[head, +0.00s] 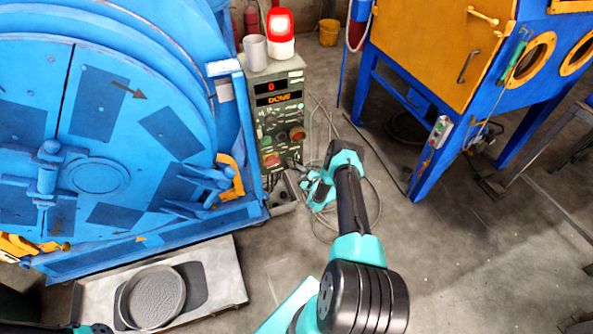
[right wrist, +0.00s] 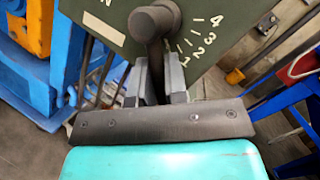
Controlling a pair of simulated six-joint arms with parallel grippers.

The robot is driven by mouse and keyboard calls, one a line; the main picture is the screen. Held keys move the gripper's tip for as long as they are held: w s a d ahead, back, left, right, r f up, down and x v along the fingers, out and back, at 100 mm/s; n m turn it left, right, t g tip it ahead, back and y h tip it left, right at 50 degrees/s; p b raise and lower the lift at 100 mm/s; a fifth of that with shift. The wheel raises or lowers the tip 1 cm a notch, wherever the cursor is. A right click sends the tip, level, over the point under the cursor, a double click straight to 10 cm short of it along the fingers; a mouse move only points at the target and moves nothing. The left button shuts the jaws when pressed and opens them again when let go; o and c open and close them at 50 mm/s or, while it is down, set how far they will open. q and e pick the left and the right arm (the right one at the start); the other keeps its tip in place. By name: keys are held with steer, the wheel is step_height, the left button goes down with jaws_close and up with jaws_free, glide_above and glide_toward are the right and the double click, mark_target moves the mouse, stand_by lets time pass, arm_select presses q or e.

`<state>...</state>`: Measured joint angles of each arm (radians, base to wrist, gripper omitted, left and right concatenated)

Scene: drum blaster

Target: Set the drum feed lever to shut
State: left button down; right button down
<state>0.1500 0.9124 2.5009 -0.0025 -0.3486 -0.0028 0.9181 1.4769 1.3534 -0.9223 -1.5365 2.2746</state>
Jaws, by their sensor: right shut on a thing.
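The feed lever (right wrist: 155,22) shows in the right wrist view as a dark rod with a thick rounded top, on a dark green panel (right wrist: 118,36). White numbers 1 to 4 run up the panel to the lever's right, with 1 nearest the rod. Part of a white letter shows at the left; the rest of the lettering is out of frame. My right gripper (right wrist: 158,80) is shut on the lever's rod, one grey finger on each side. In the head view my right gripper (head: 314,186) is beside the lower control cabinet; its fingertips and the lever are hard to make out there.
The big blue drum machine (head: 95,110) fills the left. The control cabinet (head: 278,125) carries a red display, knobs, a grey cup (head: 255,52) and a red lamp (head: 280,25). A yellow and blue blast cabinet (head: 430,50) stands right. Cables lie on the floor; a round pan (head: 153,297) sits front left.

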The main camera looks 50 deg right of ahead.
steer(key=c, duration=1.2)
jaws_free()
steer(key=shift+o, duration=0.2)
steer(key=s+f, duration=0.2)
steer(key=s, duration=1.5)
steer(key=shift+a+f, duration=0.3)
steer(key=w+a+r+n+g+y, duration=0.1)
steer(key=w+a+r+n+g, duration=0.25)
steer(key=w+a+n, duration=0.45)
steer(key=w+a+r+n+g+y, duration=0.2)
steer(key=w+a+n+g, duration=0.25)
steer(key=a, duration=0.65)
steer(key=s+a+r+n+g, duration=0.5)
steer(key=s+a, duration=0.3)
steer(key=a, duration=0.2)
steer(key=s+a+r+n+g+y, duration=0.1)
steer(key=s+a+r+n+g, duration=0.5)
steer(key=a, duration=0.5)
steer(key=s+r+n, duration=0.1)
steer(key=s+n, duration=0.1)
steer(key=s, duration=0.1)
steer(key=shift+s+a+r+y, duration=0.15)
steer(key=shift+a+y, duration=0.05)
steer(key=shift+y, duration=0.1)
